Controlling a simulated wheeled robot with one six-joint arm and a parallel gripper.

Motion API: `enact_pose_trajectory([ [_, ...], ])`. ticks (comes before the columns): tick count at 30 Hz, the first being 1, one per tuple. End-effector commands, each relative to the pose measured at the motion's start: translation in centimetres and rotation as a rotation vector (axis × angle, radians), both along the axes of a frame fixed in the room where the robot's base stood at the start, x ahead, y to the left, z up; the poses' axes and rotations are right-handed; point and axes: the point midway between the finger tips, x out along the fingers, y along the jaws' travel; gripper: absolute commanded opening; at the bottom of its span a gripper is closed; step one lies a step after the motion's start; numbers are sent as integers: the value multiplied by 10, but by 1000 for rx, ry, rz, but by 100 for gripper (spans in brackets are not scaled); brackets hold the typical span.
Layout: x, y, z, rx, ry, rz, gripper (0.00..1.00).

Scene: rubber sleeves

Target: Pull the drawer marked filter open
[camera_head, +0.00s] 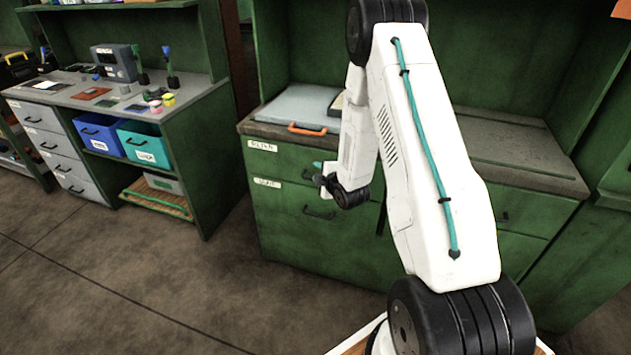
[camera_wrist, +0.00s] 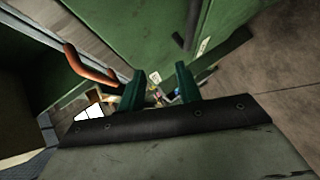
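The drawer with a white label that looks like "FILTER" (camera_head: 262,146) is the upper left drawer of the green cabinet, and it is shut. My gripper (camera_head: 321,173) is in front of this drawer, below the countertop. In the wrist view my gripper's two green fingers (camera_wrist: 162,82) stand apart with nothing held between them. A dark bar, perhaps a handle (camera_wrist: 190,25), shows beyond the fingers on a green front. I cannot tell whether the gripper touches the cabinet.
An orange handle (camera_head: 307,130) sticks out at the countertop edge above; it is close left of my fingers in the wrist view (camera_wrist: 90,65). A lower drawer with a dark handle (camera_head: 318,213) is shut. Floor between is clear.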

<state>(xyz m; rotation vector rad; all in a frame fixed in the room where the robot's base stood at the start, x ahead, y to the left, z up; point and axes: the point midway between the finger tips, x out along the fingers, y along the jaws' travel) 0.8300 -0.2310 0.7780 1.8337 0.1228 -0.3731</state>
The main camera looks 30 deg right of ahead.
Motion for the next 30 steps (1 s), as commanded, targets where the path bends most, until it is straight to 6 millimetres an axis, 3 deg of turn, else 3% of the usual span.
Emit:
enact_pose_trajectory([
  [1, -7, -4, -21, -26, -27, 8, 34],
  [3, -13, -7, -37, -65, -72, 18, 34],
  [11, -27, -12, -63, -141, -162, 28, 34],
  [24, 33, -18, -72, -143, -169, 30, 34],
  [30, 47, -20, -73, -142, -168, 29, 34],
])
